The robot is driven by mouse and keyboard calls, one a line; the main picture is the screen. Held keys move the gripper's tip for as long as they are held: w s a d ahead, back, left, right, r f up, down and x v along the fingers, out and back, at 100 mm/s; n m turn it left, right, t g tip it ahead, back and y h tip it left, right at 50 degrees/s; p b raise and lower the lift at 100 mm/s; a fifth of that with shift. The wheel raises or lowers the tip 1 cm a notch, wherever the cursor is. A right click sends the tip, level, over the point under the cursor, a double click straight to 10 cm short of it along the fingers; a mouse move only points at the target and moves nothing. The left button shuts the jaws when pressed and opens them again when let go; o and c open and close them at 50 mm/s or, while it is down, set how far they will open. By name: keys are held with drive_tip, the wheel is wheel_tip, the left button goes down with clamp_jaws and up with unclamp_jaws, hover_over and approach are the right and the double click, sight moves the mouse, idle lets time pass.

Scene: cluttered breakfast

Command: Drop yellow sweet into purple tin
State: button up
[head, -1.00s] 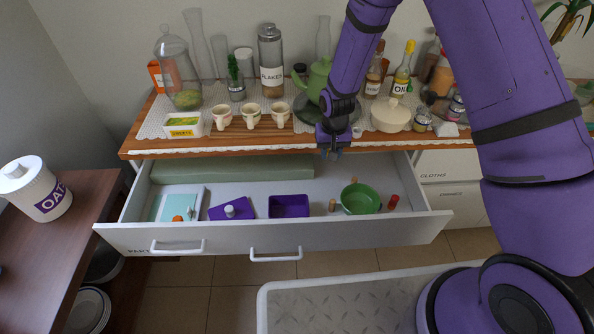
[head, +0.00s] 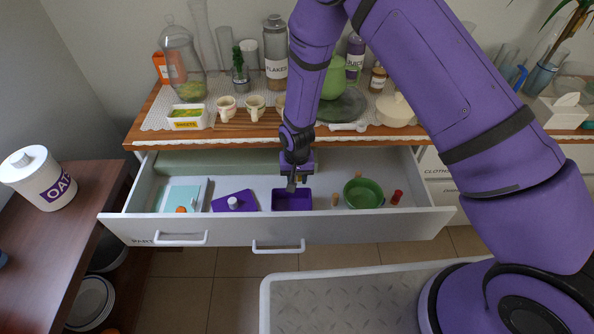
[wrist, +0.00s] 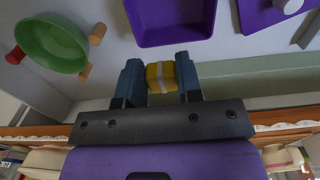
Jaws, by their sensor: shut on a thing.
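The purple tin (head: 277,203) stands open in the pulled-out drawer; no sweet shows in it. Its open inside also shows at the top of the wrist view (wrist: 172,40). My gripper (head: 294,184) is over the tin's back edge, pointing down. In the wrist view its two blue-grey fingers are shut on the yellow sweet (wrist: 160,77), which has a pale band around it. The sweet is close to the tin's rim there, apart from it in the picture. In the head view the sweet is mostly hidden by the fingers.
A purple lid (head: 236,202) with a white knob lies left of the tin. A green bowl (head: 364,194) with pegs around it is to the right. The drawer front (head: 220,229) is nearest. A white sweets tub (head: 187,118) and cups stand on the counter behind.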

sight(297, 178)
drive_tip(key=shift+f, duration=0.65)
drive_tip(key=o, duration=1)
wheel_tip(297, 178, up, 11)
drive_tip(key=shift+f, duration=0.1)
